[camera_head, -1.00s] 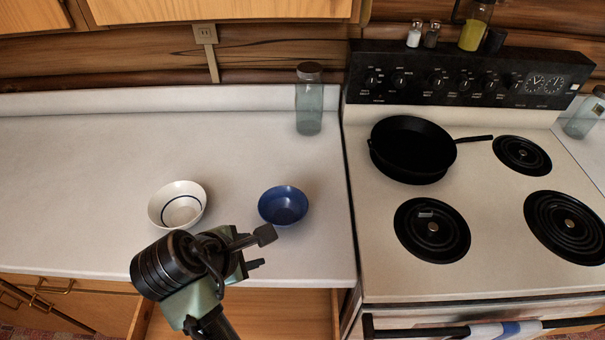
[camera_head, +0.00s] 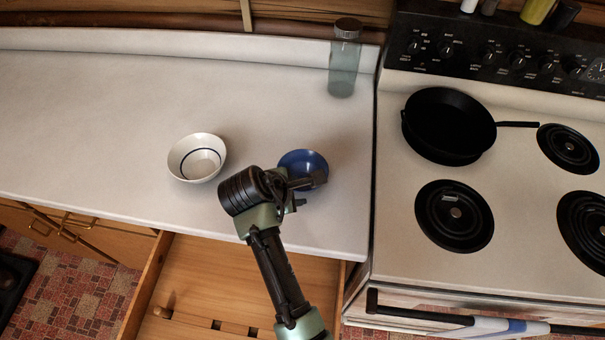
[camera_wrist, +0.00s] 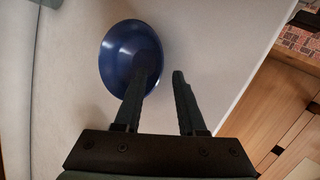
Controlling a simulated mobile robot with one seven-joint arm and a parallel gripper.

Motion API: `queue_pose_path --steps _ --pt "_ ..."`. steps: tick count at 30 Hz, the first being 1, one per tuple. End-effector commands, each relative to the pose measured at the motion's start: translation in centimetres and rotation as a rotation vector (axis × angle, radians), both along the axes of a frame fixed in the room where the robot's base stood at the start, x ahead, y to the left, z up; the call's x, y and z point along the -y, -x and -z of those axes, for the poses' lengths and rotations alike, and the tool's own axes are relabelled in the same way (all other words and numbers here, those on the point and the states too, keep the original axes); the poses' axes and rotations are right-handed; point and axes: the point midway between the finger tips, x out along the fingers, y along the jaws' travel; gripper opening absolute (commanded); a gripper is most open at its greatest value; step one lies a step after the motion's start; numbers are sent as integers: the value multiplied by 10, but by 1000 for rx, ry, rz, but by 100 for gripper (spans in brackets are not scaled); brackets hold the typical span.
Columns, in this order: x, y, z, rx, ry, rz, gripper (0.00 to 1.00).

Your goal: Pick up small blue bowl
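The small blue bowl (camera_head: 303,165) sits upright on the white counter, near its right end. It also shows in the wrist view (camera_wrist: 131,57). My gripper (camera_head: 311,190) is at the bowl's near right side, and hides part of it in the head view. In the wrist view my gripper (camera_wrist: 163,76) is open. Its left finger overlaps the bowl's near rim, and its right finger is outside the bowl, over bare counter. I cannot tell whether a finger touches the bowl.
A glass jar (camera_head: 344,62) stands at the counter's back. The stove with a black pan (camera_head: 446,124) is to the right. An open wooden drawer (camera_head: 215,280) lies below the counter edge.

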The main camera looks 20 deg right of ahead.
Motion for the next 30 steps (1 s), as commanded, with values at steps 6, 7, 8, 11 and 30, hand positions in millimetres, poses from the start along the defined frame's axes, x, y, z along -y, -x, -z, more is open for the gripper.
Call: queue_pose_path --steps 6,7,8,11,30 --pt "18 -9 22 -2 1 2 40" --pt "19 -9 25 -2 1 2 40" --pt "20 -10 27 -1 1 2 40" --pt "22 -11 31 0 0 0 40" --pt "21 -11 31 0 0 0 0"
